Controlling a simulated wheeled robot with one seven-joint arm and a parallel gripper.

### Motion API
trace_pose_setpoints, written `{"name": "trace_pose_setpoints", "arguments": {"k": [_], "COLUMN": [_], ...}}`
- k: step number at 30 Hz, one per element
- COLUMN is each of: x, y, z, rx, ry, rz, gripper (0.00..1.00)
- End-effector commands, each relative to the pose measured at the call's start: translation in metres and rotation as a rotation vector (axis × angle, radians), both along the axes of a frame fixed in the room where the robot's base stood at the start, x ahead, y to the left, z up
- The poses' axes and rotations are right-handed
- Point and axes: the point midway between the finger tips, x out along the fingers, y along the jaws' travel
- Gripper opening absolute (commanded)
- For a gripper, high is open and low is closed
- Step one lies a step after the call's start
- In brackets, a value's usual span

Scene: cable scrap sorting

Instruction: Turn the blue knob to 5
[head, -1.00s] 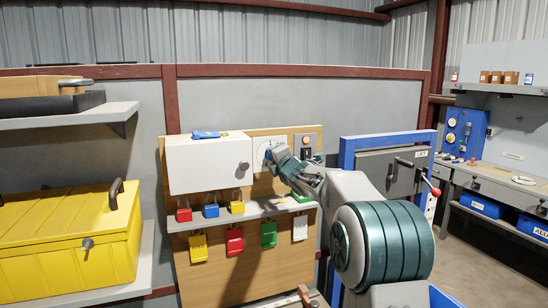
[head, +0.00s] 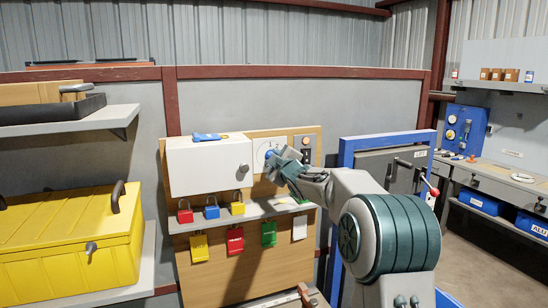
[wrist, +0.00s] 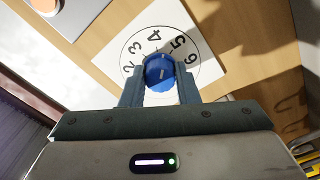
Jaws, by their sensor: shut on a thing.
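The blue knob (wrist: 159,72) sits on a white dial plate (wrist: 108,48) with black numbers around a ring; 2, 3, 4, 5 and 6 are readable in the wrist view. A short pale mark shows on the knob's face, but I cannot tell which number it points to. My gripper (wrist: 160,88) is shut on the knob, one finger on each side. In the head view my gripper (head: 276,158) reaches the dial plate (head: 260,148) from the right and hides part of it; a bit of the blue knob (head: 268,154) shows.
A white cabinet (head: 208,167) is close left of the dial on the wooden board (head: 250,268). A small panel with an orange-lit switch (head: 305,142) is close right. A blue frame (head: 347,160) stands right.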

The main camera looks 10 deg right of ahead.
Motion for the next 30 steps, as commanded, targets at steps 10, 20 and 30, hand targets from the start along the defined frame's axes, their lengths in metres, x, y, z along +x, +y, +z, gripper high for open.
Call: {"name": "trace_pose_setpoints", "arguments": {"k": [10,20,30], "x": [0.0,0.0001,0.0], "y": [0.0,0.0002,0.0004], "z": [-0.0009,-0.0018,-0.0022], "rx": [0.248,0.356,0.372], "ry": [0.051,0.073,0.076], "rz": [0.0,0.0,0.0], "gripper": [0.05,0.05,0.05]}}
